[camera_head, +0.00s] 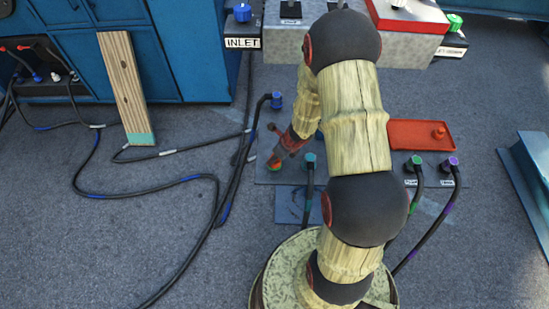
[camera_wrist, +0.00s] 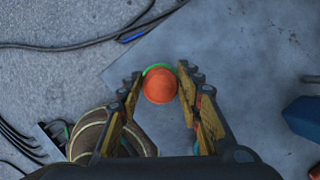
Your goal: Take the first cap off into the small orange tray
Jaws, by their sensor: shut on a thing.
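My gripper (camera_wrist: 161,80) points down with its two fingers on either side of a round orange cap (camera_wrist: 160,87), shut on it. A green ring (camera_wrist: 158,68) shows at the cap's far edge; whether the cap is seated on something or free cannot be told. In the head view the cap (camera_head: 273,166) shows low at the left of the grey plate, below my gripper (camera_head: 275,158). The small orange tray (camera_head: 420,146) lies right of my arm on the plate, with a small orange-red round piece (camera_head: 438,132) in it.
Plugs with cables stand on the plate: blue (camera_head: 277,100), teal (camera_head: 309,160), green (camera_head: 414,162) and purple (camera_head: 451,163). A grey box (camera_head: 410,49) with a red-topped part stands behind. A wooden plank (camera_head: 125,85) leans on the blue cabinet. Black cables (camera_head: 215,190) cross the floor at left.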

